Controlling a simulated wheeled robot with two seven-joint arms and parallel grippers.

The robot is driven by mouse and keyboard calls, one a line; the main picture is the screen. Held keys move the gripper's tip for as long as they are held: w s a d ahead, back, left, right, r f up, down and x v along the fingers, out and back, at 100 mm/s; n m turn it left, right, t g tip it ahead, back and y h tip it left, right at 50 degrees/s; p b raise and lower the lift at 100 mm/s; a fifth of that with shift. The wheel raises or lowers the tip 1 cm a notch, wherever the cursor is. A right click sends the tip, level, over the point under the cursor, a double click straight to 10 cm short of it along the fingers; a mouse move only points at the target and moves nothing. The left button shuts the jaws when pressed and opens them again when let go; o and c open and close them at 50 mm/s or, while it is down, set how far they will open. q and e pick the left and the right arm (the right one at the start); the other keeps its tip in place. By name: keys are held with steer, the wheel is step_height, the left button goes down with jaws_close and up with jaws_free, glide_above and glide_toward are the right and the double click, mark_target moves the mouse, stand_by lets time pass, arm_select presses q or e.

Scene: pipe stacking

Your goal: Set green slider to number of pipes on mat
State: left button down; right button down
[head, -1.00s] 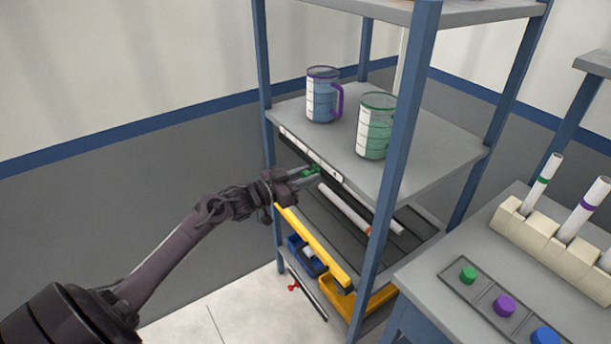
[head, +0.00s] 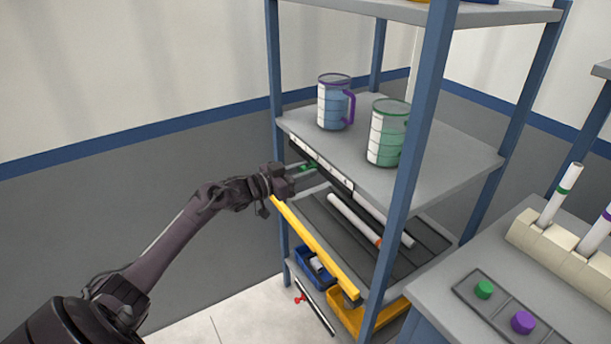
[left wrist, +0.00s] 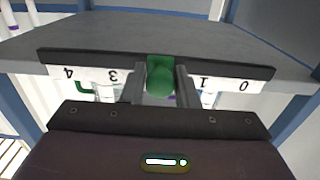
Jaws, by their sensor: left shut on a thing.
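The green slider (head: 308,167) sits on the rail along the front edge of the middle shelf. My left gripper (head: 300,170) is shut on it. In the left wrist view the slider (left wrist: 160,78) is between the two fingers. The number strip (left wrist: 90,74) shows upside down, with 4 and 3 left of the slider and 1 and 0 right. The mark between 3 and 1 is hidden. The dark ribbed mat (head: 388,262) lies on the shelf below. Two white pipes show on it: a pipe with an orange end (head: 353,217) and another pipe (head: 400,232) behind. My right gripper is not in view.
A blue mug (head: 333,105) and a green mug (head: 385,135) stand on the middle shelf. A blue front post (head: 408,165) partly covers the mat. Blue and yellow bins stand lower down. A table with buttons and a pipe rack (head: 555,245) is at right.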

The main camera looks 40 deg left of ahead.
arm_select(q)
steer(key=c, duration=1.2)
jaws_free()
steer(key=shift+s, duration=0.1)
steer(key=shift+v, duration=3.85)
steer(key=shift+a, duration=0.1)
